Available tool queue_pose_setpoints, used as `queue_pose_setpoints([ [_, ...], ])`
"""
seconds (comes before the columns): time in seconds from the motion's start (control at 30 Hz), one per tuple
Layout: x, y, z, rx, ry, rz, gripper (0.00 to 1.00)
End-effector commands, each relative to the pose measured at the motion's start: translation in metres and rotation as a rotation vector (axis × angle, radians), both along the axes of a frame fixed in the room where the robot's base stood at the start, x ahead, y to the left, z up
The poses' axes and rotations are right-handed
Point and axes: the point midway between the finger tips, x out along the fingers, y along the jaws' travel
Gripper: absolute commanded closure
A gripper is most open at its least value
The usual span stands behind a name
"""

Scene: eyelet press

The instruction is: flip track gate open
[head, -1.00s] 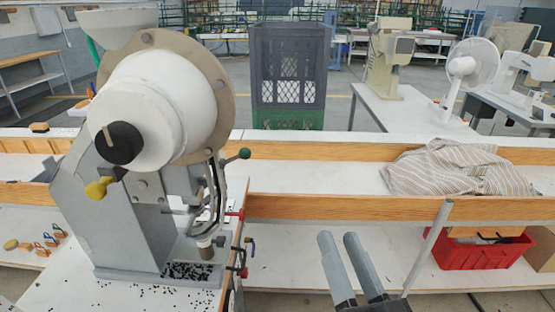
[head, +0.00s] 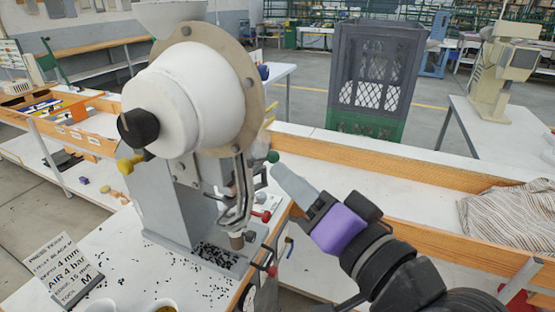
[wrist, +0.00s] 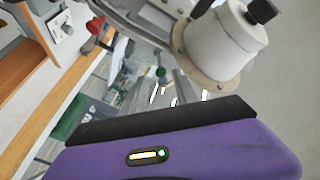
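The eyelet press (head: 180,200) stands at the left of the head view, with a white round hopper and a grey column. A lever with a green ball knob (head: 273,156) sticks out to the right of its track (head: 240,185); this looks like the track gate's handle. The knob also shows in the wrist view (wrist: 161,72). My gripper (head: 280,172) reaches in from the right with its fingertips close to the knob. In the wrist view the grey fingers stand apart, with the knob seen between them beyond the purple body. I cannot tell whether they touch it.
Red knobs (head: 262,215) sit below the track, near my gripper. Loose black eyelets (head: 215,255) lie around the press foot. A sign (head: 62,268) stands at front left. A wooden rail (head: 340,160) runs behind; a dark crate (head: 378,75) stands beyond it.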

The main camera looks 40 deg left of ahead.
Motion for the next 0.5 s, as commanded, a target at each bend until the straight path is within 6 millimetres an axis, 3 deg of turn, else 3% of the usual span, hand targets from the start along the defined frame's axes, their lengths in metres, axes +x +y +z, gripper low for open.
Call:
queue_pose_setpoints([
  [0.3,0.017,0.045,0.002,0.0,-0.001,0.001,0.65],
  [0.5,0.023,0.059,0.001,0.0,-0.001,-0.001,0.65],
])
